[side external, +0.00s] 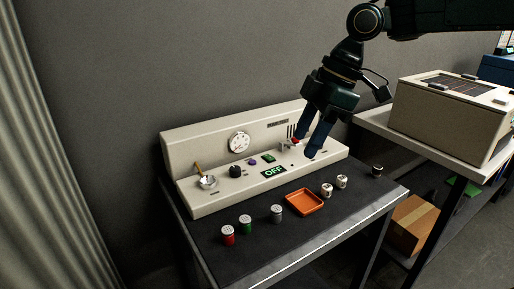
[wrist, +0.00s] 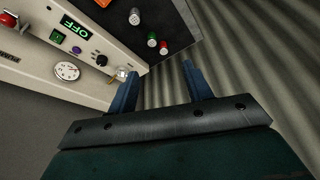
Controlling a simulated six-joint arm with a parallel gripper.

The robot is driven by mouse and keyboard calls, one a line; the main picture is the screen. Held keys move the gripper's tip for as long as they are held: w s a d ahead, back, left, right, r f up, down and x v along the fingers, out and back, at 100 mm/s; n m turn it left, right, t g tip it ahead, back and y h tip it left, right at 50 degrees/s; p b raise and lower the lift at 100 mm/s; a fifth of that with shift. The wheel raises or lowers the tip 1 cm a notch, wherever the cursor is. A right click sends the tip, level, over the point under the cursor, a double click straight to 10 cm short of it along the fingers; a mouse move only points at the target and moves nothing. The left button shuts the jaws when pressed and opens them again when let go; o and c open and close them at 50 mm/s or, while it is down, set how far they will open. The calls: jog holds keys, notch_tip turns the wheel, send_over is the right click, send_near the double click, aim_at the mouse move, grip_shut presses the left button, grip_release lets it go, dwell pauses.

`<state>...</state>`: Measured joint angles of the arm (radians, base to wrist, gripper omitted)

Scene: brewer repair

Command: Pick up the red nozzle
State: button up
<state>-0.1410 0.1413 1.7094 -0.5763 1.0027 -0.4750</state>
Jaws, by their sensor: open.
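A small red cylinder with a pale perforated top, which looks like the red nozzle (side external: 228,236), stands upright at the front left of the dark table. It also shows in the wrist view (wrist: 164,48), beyond and between my fingertips. A green one (side external: 246,224) and a grey one (side external: 277,214) stand in a row to its right. My gripper (side external: 306,147) is open and empty, pointing down in front of the right part of the brewer panel, well apart from the red nozzle. Its two fingers show in the wrist view (wrist: 160,70).
The cream brewer panel (side external: 200,150) stands along the table's back, with a gauge, knobs and an OFF display. A red part (side external: 295,141) shows on it beside my gripper. An orange tray (side external: 304,202) and two white cylinders lie to the right of the nozzles.

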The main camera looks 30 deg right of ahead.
jog(key=w+a+f+n+g, duration=0.3)
jog(key=w+a+f+n, duration=0.4)
jog(key=w+a+f, duration=0.1)
jog(key=shift+w+a+f+y, duration=0.2)
jog(key=shift+a+f+y, duration=0.15)
jog(key=shift+f, duration=0.4)
send_over(228, 229)
jog(key=d, duration=0.2)
jog(key=shift+w+d+f, duration=0.1)
jog(key=shift+f, duration=1.9)
jog(key=shift+w+f, duration=0.1)
jog(key=shift+f, duration=1.85)
jog(key=shift+f, duration=0.1)
jog(key=shift+x, duration=2.55)
jog(key=shift+c, duration=0.2)
